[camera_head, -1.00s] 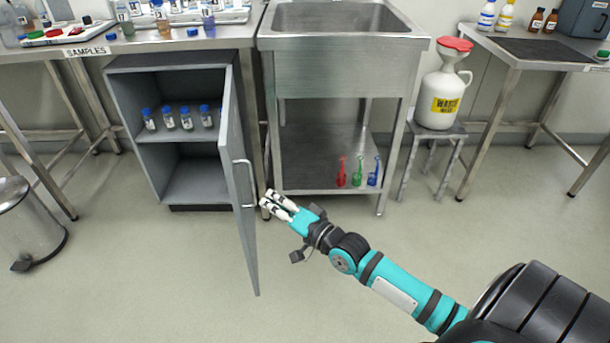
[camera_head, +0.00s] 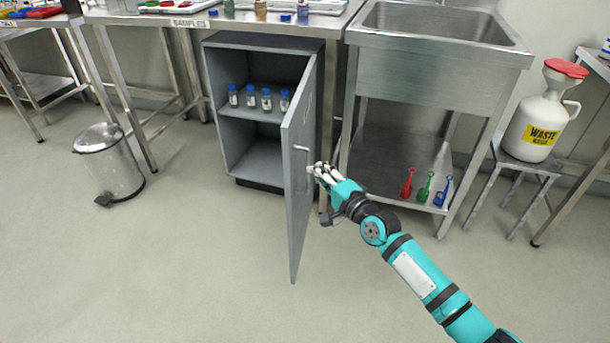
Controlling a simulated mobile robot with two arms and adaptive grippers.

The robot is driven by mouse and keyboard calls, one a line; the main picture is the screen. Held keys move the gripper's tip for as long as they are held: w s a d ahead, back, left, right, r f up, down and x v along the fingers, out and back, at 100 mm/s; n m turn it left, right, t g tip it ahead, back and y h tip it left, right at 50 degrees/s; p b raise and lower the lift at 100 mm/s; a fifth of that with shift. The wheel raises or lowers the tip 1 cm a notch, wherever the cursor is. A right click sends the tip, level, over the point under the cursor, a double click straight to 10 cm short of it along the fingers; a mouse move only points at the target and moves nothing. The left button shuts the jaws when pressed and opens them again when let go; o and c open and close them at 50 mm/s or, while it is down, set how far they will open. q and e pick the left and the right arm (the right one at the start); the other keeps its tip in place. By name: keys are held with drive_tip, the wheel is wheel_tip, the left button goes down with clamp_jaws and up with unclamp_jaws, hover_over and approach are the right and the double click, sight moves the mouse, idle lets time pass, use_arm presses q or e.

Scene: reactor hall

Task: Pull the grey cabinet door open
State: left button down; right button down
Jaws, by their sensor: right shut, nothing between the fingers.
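The grey cabinet (camera_head: 265,45) stands under the samples table. Its grey door (camera_head: 297,205) stands wide open, swung out toward me and seen nearly edge-on. A light metal handle (camera_head: 308,165) is on the door's right-hand face. Inside, several small vials with blue caps (camera_head: 266,98) stand on the shelf. My right gripper (camera_head: 317,172) is shut and empty, with its fingertips right at the handle; I cannot tell whether they touch it. My left gripper is not in view.
A steel sink unit (camera_head: 430,75) stands right of the cabinet, with red, green and blue scoops (camera_head: 425,188) on its lower shelf. A white waste jug (camera_head: 537,125) sits on a stool. A pedal bin (camera_head: 108,165) stands at left. The floor in front is clear.

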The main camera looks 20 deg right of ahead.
sight(293, 162)
drive_tip(key=shift+w+a, duration=0.3)
drive_tip(key=shift+a, duration=0.55)
drive_tip(key=shift+w+a, duration=0.3)
drive_tip(key=shift+a, duration=0.5)
